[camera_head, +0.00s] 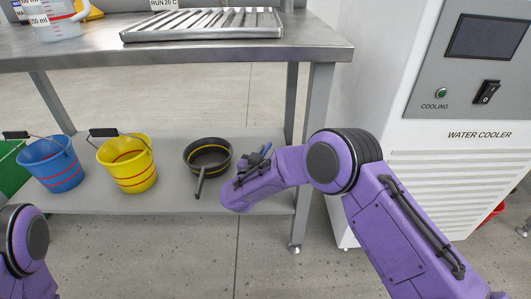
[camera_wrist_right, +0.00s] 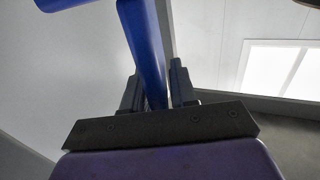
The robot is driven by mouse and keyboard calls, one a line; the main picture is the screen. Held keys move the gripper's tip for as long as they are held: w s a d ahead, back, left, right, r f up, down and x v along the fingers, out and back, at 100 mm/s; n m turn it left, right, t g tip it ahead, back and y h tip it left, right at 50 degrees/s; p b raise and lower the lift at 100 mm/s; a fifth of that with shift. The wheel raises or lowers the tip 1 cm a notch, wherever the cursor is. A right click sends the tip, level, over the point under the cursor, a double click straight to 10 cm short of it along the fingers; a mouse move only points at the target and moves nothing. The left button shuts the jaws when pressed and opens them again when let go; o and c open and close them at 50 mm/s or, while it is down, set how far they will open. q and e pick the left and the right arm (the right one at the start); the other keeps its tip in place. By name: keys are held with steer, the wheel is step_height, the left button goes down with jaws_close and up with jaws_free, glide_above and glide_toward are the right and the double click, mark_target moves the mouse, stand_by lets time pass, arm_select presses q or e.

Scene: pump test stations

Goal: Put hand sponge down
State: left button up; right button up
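The hand sponge shows as a blue piece in the right wrist view (camera_wrist_right: 146,50), rising from between the two dark fingers; its whole shape is cut off by the frame. My right gripper (camera_wrist_right: 157,88) is shut on it. In the head view my right gripper (camera_head: 262,157) is over the right part of the lower shelf, just right of the dark pan, and a small bit of blue shows at its fingers. Whether the sponge touches the shelf cannot be told. My left gripper is out of view; only part of my left arm shows at the lower left.
The lower shelf (camera_head: 150,200) holds a blue bucket (camera_head: 48,165), a yellow bucket (camera_head: 127,165) and a dark pan (camera_head: 207,156). A steel table (camera_head: 200,52) above carries a slatted tray (camera_head: 205,24) and a measuring jug (camera_head: 55,18). A water cooler (camera_head: 440,160) stands at the right.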

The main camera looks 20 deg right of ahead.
steer(key=shift+o, duration=0.8)
steer(key=shift+r, duration=0.1)
steer(key=shift+s+a+r, duration=0.15)
steer(key=shift+s+a, duration=0.05)
steer(key=shift+a, duration=0.05)
steer(key=p+v, duration=0.1)
steer(key=v, duration=0.1)
steer(key=p+v, duration=0.1)
steer(key=v, duration=0.1)
steer(key=p+v, duration=0.1)
steer(key=v, duration=0.1)
steer(key=shift+r, duration=0.25)
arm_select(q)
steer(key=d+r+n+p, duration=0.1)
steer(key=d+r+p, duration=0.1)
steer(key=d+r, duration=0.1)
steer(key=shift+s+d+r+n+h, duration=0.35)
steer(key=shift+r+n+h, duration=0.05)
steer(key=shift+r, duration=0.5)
arm_select(e)
steer(key=v, duration=0.5)
steer(key=shift+s+f, duration=0.25)
steer(key=shift+f, duration=0.05)
